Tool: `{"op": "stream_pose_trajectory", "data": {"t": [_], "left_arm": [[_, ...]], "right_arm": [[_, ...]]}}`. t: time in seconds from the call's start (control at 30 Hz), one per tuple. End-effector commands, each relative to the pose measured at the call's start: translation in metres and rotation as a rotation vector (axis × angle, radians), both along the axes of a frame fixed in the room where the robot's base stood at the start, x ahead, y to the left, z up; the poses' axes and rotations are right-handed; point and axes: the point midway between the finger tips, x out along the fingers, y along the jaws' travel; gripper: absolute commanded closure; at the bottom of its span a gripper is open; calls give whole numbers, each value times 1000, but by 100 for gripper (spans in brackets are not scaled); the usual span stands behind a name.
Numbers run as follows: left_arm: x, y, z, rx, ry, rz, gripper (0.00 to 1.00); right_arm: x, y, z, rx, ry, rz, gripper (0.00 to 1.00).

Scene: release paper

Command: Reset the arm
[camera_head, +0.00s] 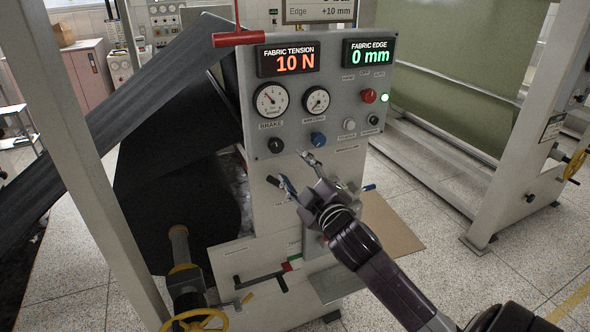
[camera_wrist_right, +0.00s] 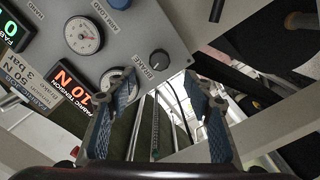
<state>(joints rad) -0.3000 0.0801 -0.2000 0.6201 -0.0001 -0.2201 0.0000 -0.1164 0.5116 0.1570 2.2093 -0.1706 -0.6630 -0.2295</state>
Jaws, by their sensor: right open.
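My right arm comes in from the lower right of the head view. Its gripper (camera_head: 291,172) is open and empty in front of the grey control panel (camera_head: 335,152), below the dials. One finger points up toward the blue knob (camera_head: 318,139) and the other points left. In the right wrist view the two blue-padded fingers of the gripper (camera_wrist_right: 164,88) stand apart with nothing between them. The black brake knob (camera_wrist_right: 159,59) shows beyond them. My left gripper is not in view.
A black fabric roll (camera_head: 165,190) and white post (camera_head: 95,150) stand left. A yellow handwheel (camera_head: 195,321) is at lower left. Open floor (camera_head: 440,250) lies right.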

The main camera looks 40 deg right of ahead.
Motion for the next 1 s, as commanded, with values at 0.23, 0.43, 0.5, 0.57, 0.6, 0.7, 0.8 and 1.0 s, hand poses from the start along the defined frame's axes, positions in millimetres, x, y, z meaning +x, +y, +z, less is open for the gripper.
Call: {"op": "stream_pose_trajectory", "data": {"t": [0.23,0.43,0.5,0.57,0.6,0.7,0.8,1.0], "left_arm": [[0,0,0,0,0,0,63],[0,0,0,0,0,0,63],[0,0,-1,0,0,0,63],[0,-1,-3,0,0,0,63],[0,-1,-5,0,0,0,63],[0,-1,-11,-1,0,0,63],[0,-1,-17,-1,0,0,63],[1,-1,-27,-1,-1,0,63]], "right_arm": [[0,0,0,0,0,0,53],[1,0,-1,1,1,0,53],[2,-2,-11,10,14,-2,53],[5,-4,-30,25,39,-5,53],[7,-6,-48,41,64,-9,53],[11,-12,-113,97,150,-22,53],[9,-14,-192,162,251,-37,53],[-20,-6,-343,287,447,-70,53]]}}
